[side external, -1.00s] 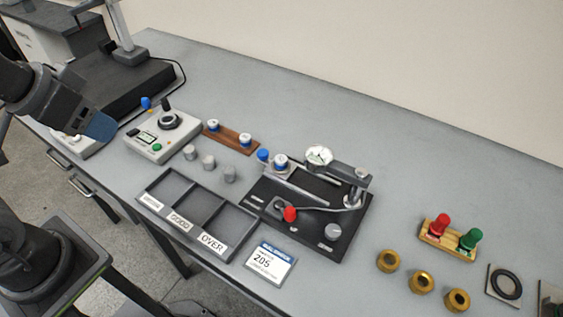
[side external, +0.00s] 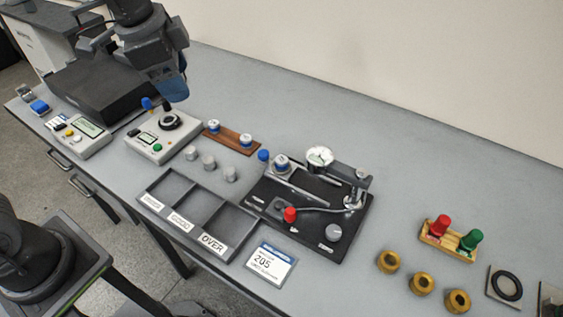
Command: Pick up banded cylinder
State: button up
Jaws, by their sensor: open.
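Several small cylinders with blue and white bands are in view. Two stand in a wooden rack (side external: 231,137), a left one (side external: 213,126) and a right one (side external: 246,140). Another banded cylinder (side external: 281,164) stands upright at the back left of the black gauge fixture (side external: 322,239). I cannot tell which one the task means. Three plain grey cylinders (side external: 208,161) stand in front of the rack. My gripper (side external: 172,88) is above the joystick control box, left of the rack and apart from every cylinder. It is open, its fingertips are hard to make out, and nothing shows in it.
A divided tray (side external: 148,195) lies at the front, with a label card (side external: 270,264) beside it. The joystick control box (side external: 145,139) stands below my gripper. A dial gauge (side external: 320,157) rises over the fixture. Brass rings (side external: 420,283) lie at right. The back of the table is clear.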

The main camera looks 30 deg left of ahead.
jog(key=w+d+f+m+g, duration=0.2)
jog(key=w+d+f+m, duration=0.35)
jog(key=w, duration=0.25)
jog(key=m+g, duration=0.1)
jog(key=m, duration=0.4)
send_near(282, 159)
jog(key=shift+y, duration=0.3)
jog(key=f, duration=1)
jog(key=shift+d, duration=0.2)
jog(key=shift+c, duration=0.2)
jog(key=shift+r, duration=0.1)
grip_shut()
